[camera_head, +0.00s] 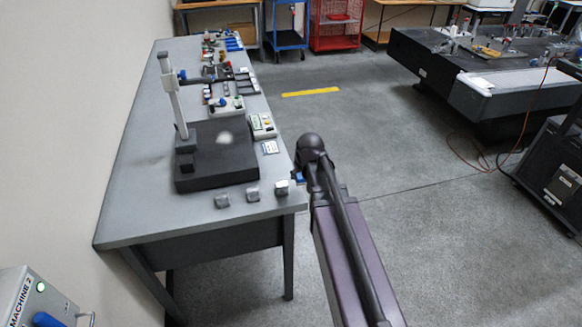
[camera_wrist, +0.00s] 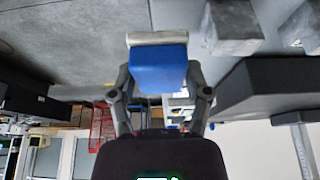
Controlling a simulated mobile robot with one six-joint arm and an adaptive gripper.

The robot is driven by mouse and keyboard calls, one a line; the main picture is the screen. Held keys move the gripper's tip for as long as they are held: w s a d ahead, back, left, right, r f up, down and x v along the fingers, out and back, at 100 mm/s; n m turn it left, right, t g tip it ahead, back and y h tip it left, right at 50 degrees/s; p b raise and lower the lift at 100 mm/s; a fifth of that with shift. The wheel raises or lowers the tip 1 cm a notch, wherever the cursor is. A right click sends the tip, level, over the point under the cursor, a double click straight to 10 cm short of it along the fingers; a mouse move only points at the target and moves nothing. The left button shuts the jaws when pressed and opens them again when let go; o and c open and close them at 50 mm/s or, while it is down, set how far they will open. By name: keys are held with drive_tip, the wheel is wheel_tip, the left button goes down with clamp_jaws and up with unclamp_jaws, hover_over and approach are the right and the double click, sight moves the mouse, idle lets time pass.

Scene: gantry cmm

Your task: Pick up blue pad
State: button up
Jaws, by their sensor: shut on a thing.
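The blue pad (camera_wrist: 158,66) is between the two fingers of my gripper (camera_wrist: 160,84) in the wrist view. The fingers are shut on its sides. A pale strip (camera_wrist: 157,38) lies along the pad's far edge. In the head view a small bit of blue (camera_head: 299,177) shows at the end of my arm, beside the table's near right corner. My arm hides most of the gripper there. I cannot tell whether the pad touches the table.
The grey table (camera_head: 150,205) carries a black granite block (camera_head: 215,172) with a measuring stand (camera_head: 173,95). Grey metal blocks (camera_head: 252,194) sit along its near edge, close to my gripper. More parts lie toward the far end. Open floor (camera_head: 390,150) lies right of the table.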

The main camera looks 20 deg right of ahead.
drive_tip(key=shift+s+d+r, duration=0.1)
drive_tip(key=shift+s+d, duration=0.2)
drive_tip(key=shift+s, duration=0.4)
drive_tip(key=o, duration=0.5)
drive_tip(key=c, duration=0.3)
drive_tip(key=shift+c, duration=0.4)
drive_tip(key=shift+s, duration=0.1)
